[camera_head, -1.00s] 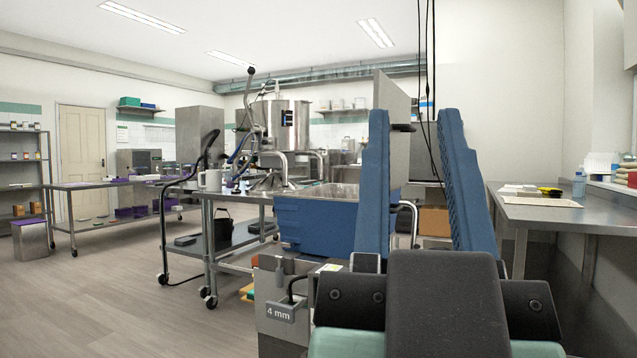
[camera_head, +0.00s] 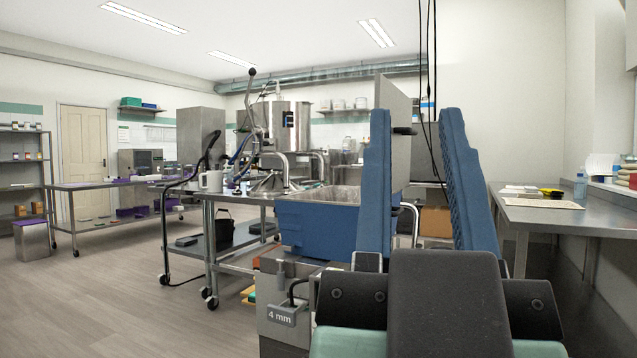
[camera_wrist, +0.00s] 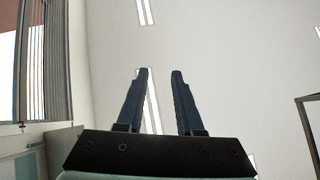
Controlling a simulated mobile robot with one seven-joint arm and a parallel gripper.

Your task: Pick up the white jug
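A white jug (camera_head: 212,181) stands upright on the left part of the steel table (camera_head: 230,193), left of the steel kettle, and looks small from here. My gripper (camera_head: 414,112) is close to the camera, its two blue fingers pointing up. The fingers are open with an empty gap between them. They also show in the wrist view (camera_wrist: 160,72), pointing toward the ceiling lights. The gripper is well to the right of the jug and not touching it. The jug is not in the wrist view.
A blue bin (camera_head: 318,222) sits at the near right of the steel table, partly behind my finger. A hose and lever stand by the kettle (camera_head: 285,125). A steel counter (camera_head: 545,212) runs along the right. Open floor (camera_head: 95,290) lies at the left.

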